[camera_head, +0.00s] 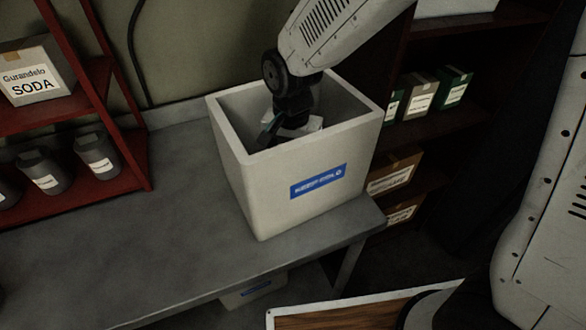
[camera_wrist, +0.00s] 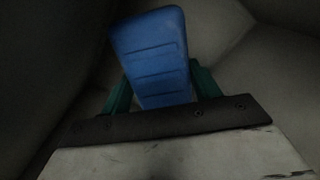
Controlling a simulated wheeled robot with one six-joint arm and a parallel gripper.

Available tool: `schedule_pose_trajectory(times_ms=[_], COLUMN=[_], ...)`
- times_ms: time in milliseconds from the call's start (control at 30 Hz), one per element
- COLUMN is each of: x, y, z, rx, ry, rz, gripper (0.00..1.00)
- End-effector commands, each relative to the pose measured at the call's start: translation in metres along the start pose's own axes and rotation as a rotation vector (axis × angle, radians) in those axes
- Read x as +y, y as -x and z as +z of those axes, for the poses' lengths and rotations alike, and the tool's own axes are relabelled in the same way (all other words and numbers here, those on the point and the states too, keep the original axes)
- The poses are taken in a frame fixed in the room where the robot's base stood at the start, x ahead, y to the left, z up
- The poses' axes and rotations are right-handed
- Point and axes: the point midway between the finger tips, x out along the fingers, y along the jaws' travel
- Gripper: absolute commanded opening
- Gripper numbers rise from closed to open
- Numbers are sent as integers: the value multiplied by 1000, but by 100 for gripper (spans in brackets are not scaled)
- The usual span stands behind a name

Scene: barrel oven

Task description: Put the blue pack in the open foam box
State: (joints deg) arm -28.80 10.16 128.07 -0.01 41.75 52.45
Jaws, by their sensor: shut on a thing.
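The open foam box (camera_head: 248,185) is white with a blue label on its front and stands on the grey table. My gripper reaches down inside it from above. In the head view the gripper's tips are mostly hidden by the box's front wall. In the wrist view the blue pack (camera_wrist: 152,60) stands between the green fingers of my gripper (camera_wrist: 155,88), which is shut on it. Dim pale walls surround the pack there. I cannot tell whether the pack touches the box floor.
A red shelf (camera_head: 122,155) with dark grey tins (camera_head: 97,152) and a soda carton (camera_head: 35,75) stands at the left. A dark shelf with green and brown boxes (camera_head: 453,88) is behind at the right. The grey table (camera_head: 130,240) is clear left of the foam box.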

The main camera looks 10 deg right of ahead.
Motion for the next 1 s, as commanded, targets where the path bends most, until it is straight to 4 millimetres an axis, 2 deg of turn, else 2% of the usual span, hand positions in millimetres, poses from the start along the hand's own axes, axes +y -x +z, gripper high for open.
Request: schedule_pose_trajectory(times_ms=[300,700,733,800,1000], x=[1,0,1,0,0], y=[-40,-45,-46,-45,-45], z=[0,0,0,0,0], rx=[-1,0,0,0,0], ry=[-1,-1,-1,-1,0], rz=[2,0,1,0,0], gripper=[25,25,64,83,83])
